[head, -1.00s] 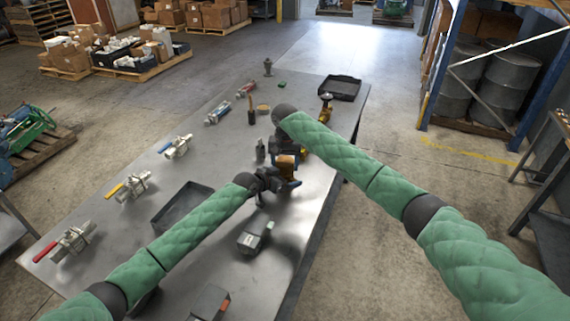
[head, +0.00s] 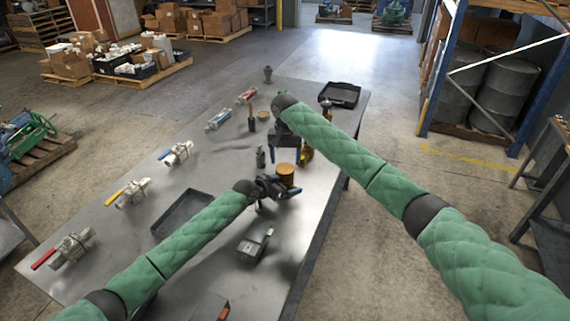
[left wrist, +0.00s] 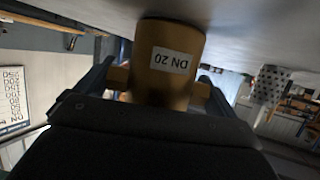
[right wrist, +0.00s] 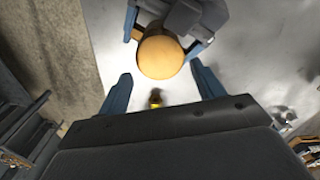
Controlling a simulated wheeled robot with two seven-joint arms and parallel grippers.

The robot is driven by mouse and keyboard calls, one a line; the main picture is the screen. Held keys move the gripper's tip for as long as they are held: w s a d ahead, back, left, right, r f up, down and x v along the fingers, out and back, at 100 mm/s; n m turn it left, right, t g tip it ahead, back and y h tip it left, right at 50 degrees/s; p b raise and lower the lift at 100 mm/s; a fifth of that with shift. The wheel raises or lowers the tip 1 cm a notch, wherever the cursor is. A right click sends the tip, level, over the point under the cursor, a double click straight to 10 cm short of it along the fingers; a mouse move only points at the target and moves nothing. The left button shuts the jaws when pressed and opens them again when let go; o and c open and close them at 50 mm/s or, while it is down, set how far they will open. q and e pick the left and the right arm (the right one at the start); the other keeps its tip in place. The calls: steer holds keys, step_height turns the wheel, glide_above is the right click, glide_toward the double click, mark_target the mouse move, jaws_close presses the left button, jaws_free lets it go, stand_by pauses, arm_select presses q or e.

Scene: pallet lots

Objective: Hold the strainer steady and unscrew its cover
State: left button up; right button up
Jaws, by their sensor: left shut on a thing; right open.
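The brass-coloured strainer (head: 286,170) stands near the table's right edge. In the left wrist view its cylindrical body (left wrist: 168,65) carries an upside-down "DN 20" label. My left gripper (head: 280,187) is shut on the strainer, with fingers on both sides of it. In the right wrist view the strainer shows as a smooth, round tan top (right wrist: 160,57) between the left gripper's fingers. My right gripper (head: 285,154) is open and empty beyond the strainer, apart from it; its two fingers (right wrist: 163,88) are spread wide. I cannot tell the cover from the body.
Valves with red, yellow (head: 132,192) and blue handles line the table's left side. An empty dark tray (head: 181,214) lies left of my left forearm, a grey device (head: 255,241) nearer. Another black tray (head: 340,94) is at the far right. A dark cylinder (head: 260,157) stands left of the strainer.

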mark_target(285, 168)
steer(key=r, duration=0.1)
steer(key=w+d+r, duration=0.1)
steer(key=r, duration=0.1)
steer(key=shift+w+d+r, duration=0.2)
steer(key=shift+w+d, duration=0.05)
steer(key=shift+d+r+t+h, duration=0.15)
steer(key=shift+r+t+h, duration=0.15)
steer(key=shift+r+h, duration=0.1)
steer(key=shift+s+a+f+n, duration=0.5)
steer(key=shift+s+a+f, duration=0.1)
steer(key=shift+s+f, duration=0.3)
steer(key=shift+s+a+g+y, duration=0.15)
steer(key=shift+a+g+y, duration=0.15)
steer(key=shift+g+y, duration=0.1)
steer(key=shift+a+f, duration=0.1)
steer(key=shift+f, duration=3.9)
steer(key=shift+c, duration=0.5)
steer(key=c, duration=0.7)
steer(key=o, duration=1.1)
